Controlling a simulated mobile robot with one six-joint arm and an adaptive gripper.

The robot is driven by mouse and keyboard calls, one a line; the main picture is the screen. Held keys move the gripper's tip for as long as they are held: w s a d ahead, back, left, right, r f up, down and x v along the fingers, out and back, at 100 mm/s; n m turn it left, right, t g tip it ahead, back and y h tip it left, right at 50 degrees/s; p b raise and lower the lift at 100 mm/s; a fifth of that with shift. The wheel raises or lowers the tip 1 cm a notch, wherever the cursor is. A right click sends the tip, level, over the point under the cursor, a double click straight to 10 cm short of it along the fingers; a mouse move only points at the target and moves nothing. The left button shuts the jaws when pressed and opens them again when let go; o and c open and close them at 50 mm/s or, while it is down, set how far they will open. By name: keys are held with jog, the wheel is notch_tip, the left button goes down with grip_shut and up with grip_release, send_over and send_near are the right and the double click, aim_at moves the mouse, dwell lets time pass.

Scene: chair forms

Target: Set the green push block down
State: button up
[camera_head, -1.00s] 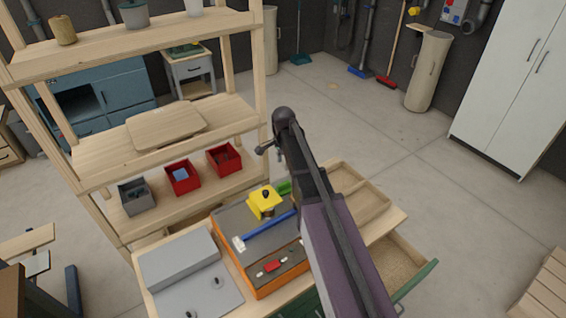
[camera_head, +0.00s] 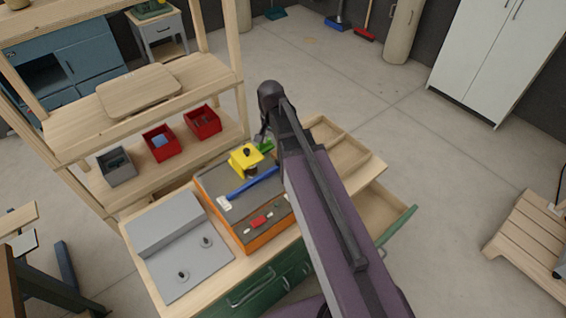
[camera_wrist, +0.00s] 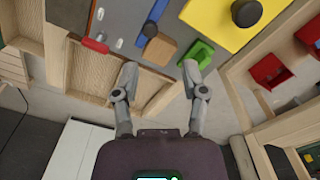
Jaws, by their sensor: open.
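The green push block (camera_head: 265,146) sits at the far end of the grey-topped orange box, just behind the yellow block, partly hidden by my arm in the head view. In the wrist view the green block (camera_wrist: 198,54) is just beyond the tip of my gripper's right finger. My gripper (camera_wrist: 159,70) is open, with its fingers apart and nothing held between them. Whether the right finger touches the green block I cannot tell. A small wooden block (camera_wrist: 160,48) lies ahead of the gap between the fingers.
The yellow block with a black knob (camera_head: 245,158), a blue bar (camera_head: 252,183) and a red piece (camera_head: 258,221) crowd the orange box (camera_head: 262,243). A grey panel (camera_head: 172,228) is left. Open wooden trays (camera_head: 335,152) are right. Red bins (camera_head: 160,144) stand on the shelf.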

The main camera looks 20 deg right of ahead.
jog(key=s+n, duration=0.6)
jog(key=s, duration=0.5)
jog(key=shift+d+n, duration=0.3)
jog(key=shift+n, duration=0.1)
jog(key=shift+f+b, duration=0.7)
jog(key=shift+s, duration=0.1)
